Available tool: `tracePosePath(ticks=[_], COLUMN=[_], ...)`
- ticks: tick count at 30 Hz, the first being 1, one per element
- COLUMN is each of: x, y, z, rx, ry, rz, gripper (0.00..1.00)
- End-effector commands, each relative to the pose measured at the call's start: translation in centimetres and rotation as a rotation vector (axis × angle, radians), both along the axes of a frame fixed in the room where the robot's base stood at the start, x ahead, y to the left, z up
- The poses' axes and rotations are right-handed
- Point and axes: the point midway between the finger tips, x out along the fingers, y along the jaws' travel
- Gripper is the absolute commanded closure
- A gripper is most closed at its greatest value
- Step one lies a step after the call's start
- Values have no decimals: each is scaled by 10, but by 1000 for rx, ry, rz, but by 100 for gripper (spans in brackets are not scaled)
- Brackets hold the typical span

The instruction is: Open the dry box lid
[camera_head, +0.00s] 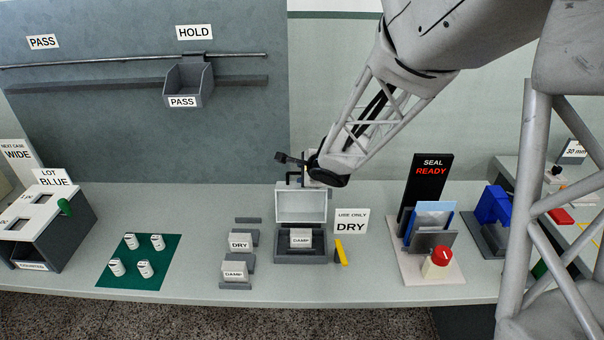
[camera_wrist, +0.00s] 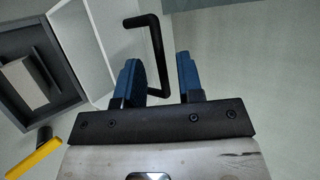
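The dry box (camera_head: 301,256) stands on the bench, grey, with a block marked DAMP (camera_head: 301,238) inside. Its lid (camera_head: 302,206) is raised, standing upright at the back edge with its pale inner face showing. In the wrist view the lid (camera_wrist: 88,45) is at left, with a black bent handle (camera_wrist: 155,45) on it. My gripper (camera_wrist: 157,60) is open, its two blue fingers apart. The handle passes across the gap between them; I see no firm grip on it. In the head view my gripper (camera_head: 292,160) is above and behind the lid, its fingers small.
A sign reading USE ONLY DRY (camera_head: 351,221) and a yellow piece (camera_head: 341,253) are right of the box. Blocks marked DRY (camera_head: 240,241) and DAMP (camera_head: 234,270) sit at left. A seal station (camera_head: 427,262) stands farther right.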

Motion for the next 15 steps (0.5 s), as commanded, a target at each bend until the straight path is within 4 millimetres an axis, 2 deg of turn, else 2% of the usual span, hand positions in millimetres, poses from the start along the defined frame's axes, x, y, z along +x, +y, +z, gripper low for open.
tracePosePath(ticks=[9,15], x=[-25,-34], y=[-15,-20], z=[28,35], rx=[1,0], ry=[-3,-1], rz=[-1,0], gripper=[66,66])
